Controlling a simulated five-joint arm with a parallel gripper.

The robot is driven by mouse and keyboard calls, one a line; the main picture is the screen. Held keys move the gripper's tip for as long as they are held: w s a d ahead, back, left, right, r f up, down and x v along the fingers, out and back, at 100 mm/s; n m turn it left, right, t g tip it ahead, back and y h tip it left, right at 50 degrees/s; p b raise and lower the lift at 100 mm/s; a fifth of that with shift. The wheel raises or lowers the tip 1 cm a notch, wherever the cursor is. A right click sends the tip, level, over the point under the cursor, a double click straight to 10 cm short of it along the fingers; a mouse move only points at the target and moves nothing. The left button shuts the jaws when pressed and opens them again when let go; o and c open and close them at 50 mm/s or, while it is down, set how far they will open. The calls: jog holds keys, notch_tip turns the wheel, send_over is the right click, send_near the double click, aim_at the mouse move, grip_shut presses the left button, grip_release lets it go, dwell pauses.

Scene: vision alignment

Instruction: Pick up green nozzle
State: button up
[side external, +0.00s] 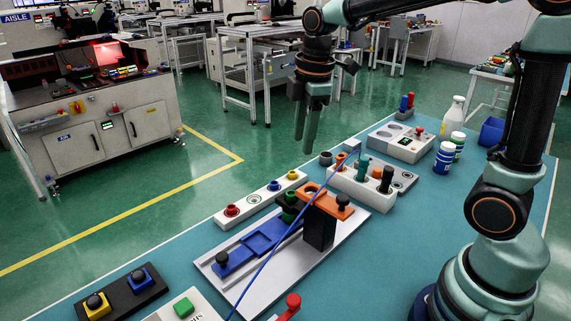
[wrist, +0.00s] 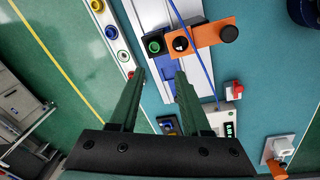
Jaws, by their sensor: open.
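A green round piece (side external: 289,198), which looks like the green nozzle, sits in a dark holder on the white fixture plate (side external: 262,283). In the wrist view the green nozzle (wrist: 155,44) shows as a green ring with a dark centre, just beyond my fingertips and beside an orange bar (wrist: 208,32). My gripper (side external: 306,142) hangs fingers-down above the far side of the bench, high over the fixture. In the wrist view my gripper (wrist: 161,74) is open, with nothing between its fingers. The nozzle's lower part is hidden in the holder.
A white strip (side external: 242,211) with red, green-ringed, blue and yellow round seats lies left of the fixture. The orange bar (side external: 328,202) tops a black post (side external: 319,230). A white block with upright cylinders (side external: 362,190) stands behind.

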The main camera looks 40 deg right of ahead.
aim_at(291, 196)
jog(key=w+f+n, duration=0.1)
jog(key=f, duration=0.4)
jog(key=w+f+n+g, duration=0.1)
jog(key=f+n, duration=0.1)
jog(key=f, duration=0.3)
jog(key=w+f+n, duration=0.1)
jog(key=f, duration=0.4)
jog(key=shift+w+d+f+n+g, duration=0.1)
jog(key=shift+w+d+n+g, duration=0.05)
jog(key=shift+w+n+g, duration=0.2)
jog(key=shift+s, duration=0.1)
grip_shut()
